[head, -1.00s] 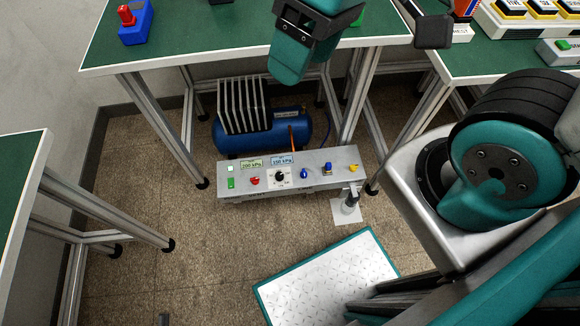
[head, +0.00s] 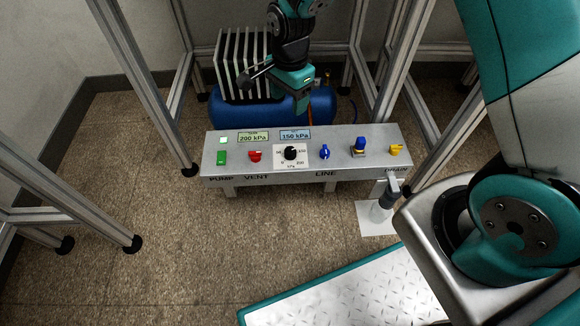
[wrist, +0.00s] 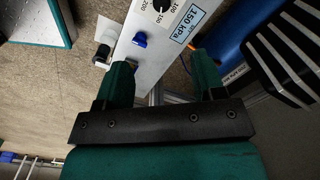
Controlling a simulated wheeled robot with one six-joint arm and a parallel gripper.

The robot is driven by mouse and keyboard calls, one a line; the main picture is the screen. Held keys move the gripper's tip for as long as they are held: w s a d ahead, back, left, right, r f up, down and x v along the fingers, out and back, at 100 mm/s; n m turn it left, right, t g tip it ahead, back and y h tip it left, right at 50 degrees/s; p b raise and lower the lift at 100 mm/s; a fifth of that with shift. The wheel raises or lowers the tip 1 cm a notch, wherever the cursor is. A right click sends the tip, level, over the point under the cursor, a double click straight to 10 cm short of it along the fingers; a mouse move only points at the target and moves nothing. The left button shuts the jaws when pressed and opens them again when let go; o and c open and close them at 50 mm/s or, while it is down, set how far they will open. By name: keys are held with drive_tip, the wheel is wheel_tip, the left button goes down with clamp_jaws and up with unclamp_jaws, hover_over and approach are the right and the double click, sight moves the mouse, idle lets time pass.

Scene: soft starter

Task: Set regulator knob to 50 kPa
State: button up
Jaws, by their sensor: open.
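The regulator knob (head: 291,153) is a black dial on a white scale plate in the middle of the grey control panel (head: 350,171). Its exact pointer direction is too small to tell. The green display reads 200 kPa (head: 253,137) and the blue display reads 150 kPa (head: 295,134). In the wrist view the knob (wrist: 161,6) shows at the top edge, partly cut off, with the 150 kPa display (wrist: 189,23) beside it. My gripper (wrist: 165,80) is open and empty, with fingers apart. In the head view my gripper (head: 292,100) hangs above and behind the panel, apart from the knob.
The panel also has a green switch (head: 221,158), a red vent knob (head: 255,156), a blue line knob (head: 325,152), a blue-and-yellow part (head: 360,147) and a yellow drain handle (head: 395,150). A blue tank (head: 235,113) stands behind. Metal table legs flank the panel.

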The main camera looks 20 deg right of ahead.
sight(290, 151)
drive_tip(key=shift+m, duration=0.4)
drive_tip(key=f+b, duration=0.3)
drive_tip(key=f, duration=0.3)
drive_tip(key=f+b, duration=0.3)
drive_tip(key=f, duration=0.4)
drive_tip(key=f+b, duration=0.2)
drive_tip(key=f, duration=0.5)
drive_tip(key=shift+w+d+f+b, duration=0.1)
drive_tip(key=shift+w+d+b, duration=0.15)
drive_tip(key=shift+b, duration=0.15)
drive_tip(key=c, duration=0.9)
